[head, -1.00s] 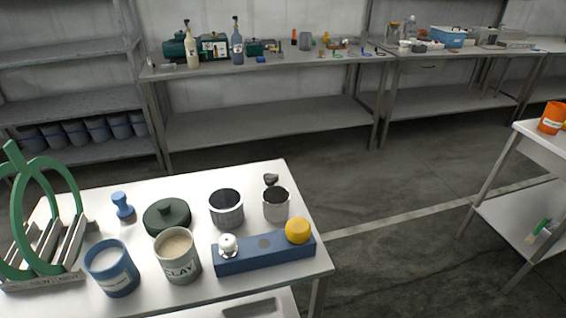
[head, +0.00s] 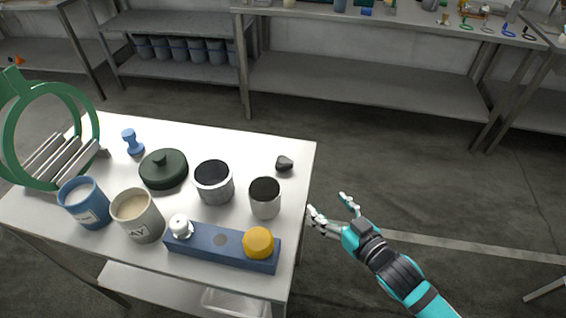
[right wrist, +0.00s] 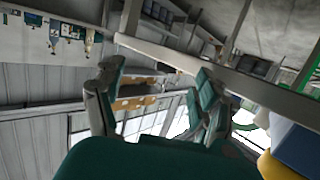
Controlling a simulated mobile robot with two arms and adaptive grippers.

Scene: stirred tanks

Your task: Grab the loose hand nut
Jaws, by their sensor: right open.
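A small dark grey knob-shaped piece (head: 284,163), which looks like the loose hand nut, lies by itself near the table's back right corner in the head view. My right gripper (head: 328,207) is open and empty just off the table's right edge, to the right of and nearer than the nut. Its spread fingers also show in the right wrist view (right wrist: 155,95), with nothing between them. I cannot make out the nut in that view. My left gripper is not in view.
A grey cup (head: 264,205) with a dark top stands close in front of the nut, a larger metal pot (head: 209,193) to its left. A blue block (head: 210,246) bears a yellow knob (head: 258,242) and a white knob (head: 179,227).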

